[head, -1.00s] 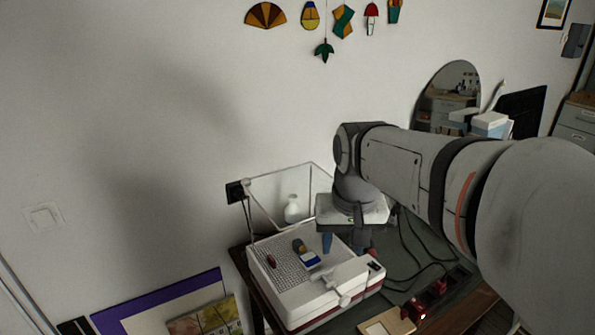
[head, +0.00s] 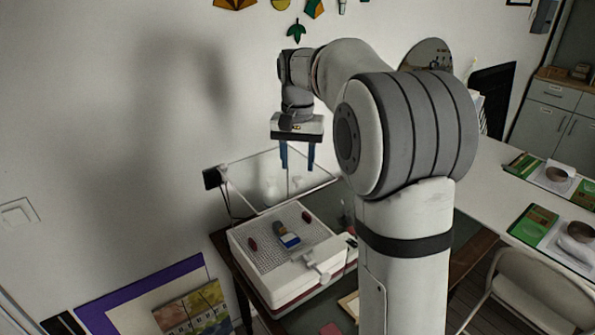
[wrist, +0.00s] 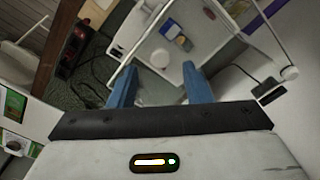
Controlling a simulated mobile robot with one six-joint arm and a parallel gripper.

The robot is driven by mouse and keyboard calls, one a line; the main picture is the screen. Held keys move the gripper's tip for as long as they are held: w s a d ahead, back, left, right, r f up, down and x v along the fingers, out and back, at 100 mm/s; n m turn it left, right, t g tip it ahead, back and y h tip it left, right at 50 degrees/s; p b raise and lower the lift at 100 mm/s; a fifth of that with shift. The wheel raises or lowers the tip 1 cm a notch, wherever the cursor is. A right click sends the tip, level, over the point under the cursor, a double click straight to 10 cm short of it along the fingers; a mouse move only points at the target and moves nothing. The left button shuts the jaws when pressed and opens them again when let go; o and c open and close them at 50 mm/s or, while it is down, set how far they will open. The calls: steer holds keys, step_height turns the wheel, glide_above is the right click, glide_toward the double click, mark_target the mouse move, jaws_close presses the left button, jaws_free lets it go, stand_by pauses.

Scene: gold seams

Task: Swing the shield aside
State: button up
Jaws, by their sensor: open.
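The shield (head: 310,191) is a clear panel in a thin pale frame, standing tilted up at the back of a white grinder (head: 285,284) with a gridded top. My gripper (head: 297,168) points down with its two blue fingers apart and empty, in front of or above the shield; the exact gap is hard to judge. In the wrist view my gripper (wrist: 158,78) is open, with the shield's frame (wrist: 137,45) and the grinder's top beyond the fingers. No contact with the shield is clear.
A blue, yellow and white block (head: 287,237) and two red oval pieces (head: 252,243) lie on the grid. A black wall box (head: 212,178) with a cable is left of the shield. Black cables (wrist: 95,85) lie beside the grinder. The wall stands close behind.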

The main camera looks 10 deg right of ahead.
mark_target(298, 178)
steer(key=shift+f, duration=1.85)
jaws_close()
